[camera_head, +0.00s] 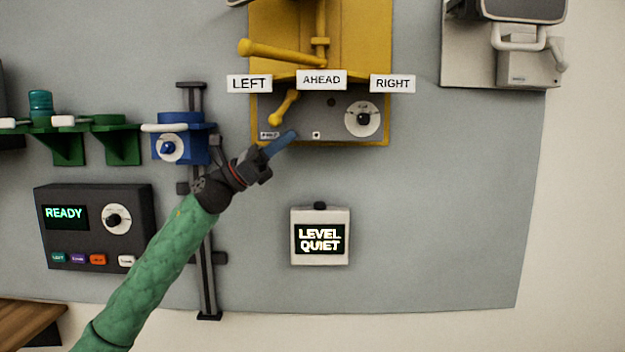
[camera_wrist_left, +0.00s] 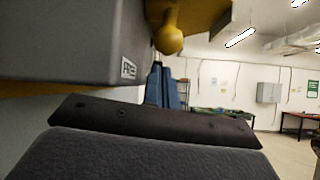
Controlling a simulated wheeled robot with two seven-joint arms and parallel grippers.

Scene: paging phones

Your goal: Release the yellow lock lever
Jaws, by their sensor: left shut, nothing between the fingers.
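The yellow lock lever (camera_head: 284,107) is a short knobbed handle on the front of a grey panel box (camera_head: 330,118), under the LEFT sign (camera_head: 249,84). Its round knob end (camera_wrist_left: 169,39) shows large at the top of the left wrist view. My left gripper (camera_head: 280,144) is shut and empty, its blue fingers just below the lever at the box's lower edge. In the wrist view the fingers (camera_wrist_left: 164,88) lie just below the knob; I cannot tell whether they touch it. My right gripper is not in view.
A longer yellow lever (camera_head: 285,53) sticks out above the signs. A white dial (camera_head: 363,118) is on the box's right. A blue unit (camera_head: 182,140) on a dark rail stands left of my gripper. A LEVEL QUIET display (camera_head: 320,238) hangs below. The board at lower right is clear.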

